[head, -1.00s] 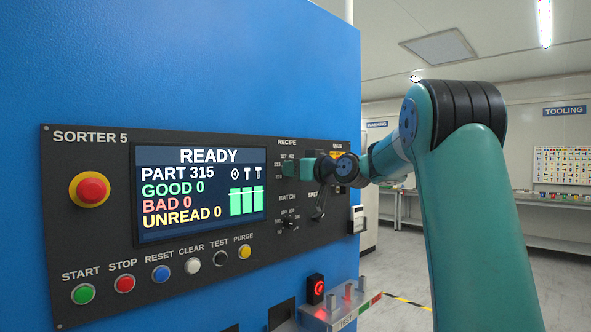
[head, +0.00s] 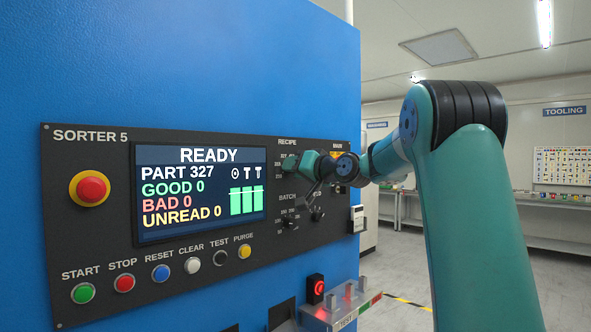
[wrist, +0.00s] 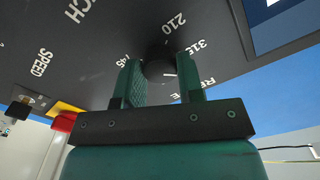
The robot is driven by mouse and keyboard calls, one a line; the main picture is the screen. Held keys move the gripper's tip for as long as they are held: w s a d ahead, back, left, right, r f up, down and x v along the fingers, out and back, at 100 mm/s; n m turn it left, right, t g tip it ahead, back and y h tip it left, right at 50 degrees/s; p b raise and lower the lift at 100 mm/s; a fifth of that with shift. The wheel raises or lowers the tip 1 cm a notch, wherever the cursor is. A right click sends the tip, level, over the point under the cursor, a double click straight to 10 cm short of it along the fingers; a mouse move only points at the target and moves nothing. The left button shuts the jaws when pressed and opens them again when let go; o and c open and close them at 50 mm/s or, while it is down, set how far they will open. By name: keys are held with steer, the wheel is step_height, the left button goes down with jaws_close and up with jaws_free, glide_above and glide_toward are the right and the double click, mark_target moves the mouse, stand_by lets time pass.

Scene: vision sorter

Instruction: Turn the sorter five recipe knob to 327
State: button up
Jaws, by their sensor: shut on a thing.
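The sorter five panel (head: 110,245) carries a screen (head: 200,196) that reads READY, PART 327, with GOOD, BAD and UNREAD all at 0. My gripper (head: 305,167) is at the recipe dial, under the RECIPE label, and hides most of it in the head view. In the wrist view the black recipe knob (wrist: 158,57) sits between the two green fingers of my gripper (wrist: 161,82), which are shut on it. Printed numbers such as 210 and 315 ring the knob. A short white mark shows on it.
The batch knob (head: 290,222) is just below my gripper, with the speed knob (head: 318,213) to its right. A row of buttons, including the green start button (head: 83,293), runs along the panel's bottom. A red-lit device (head: 316,289) juts out lower right.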

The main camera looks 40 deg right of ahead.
steer(key=shift+m+p, duration=0.4)
steer(key=shift+m, duration=1.6)
steer(key=o, duration=0.9)
steer(key=shift+s, duration=0.1)
steer(key=s+b, duration=0.2)
steer(key=s, duration=0.3)
steer(key=s+b, duration=0.2)
steer(key=s, duration=0.4)
steer(key=s+b, duration=0.2)
steer(key=s, duration=0.4)
steer(key=shift+s+d, duration=0.15)
steer(key=shift+d, duration=0.15)
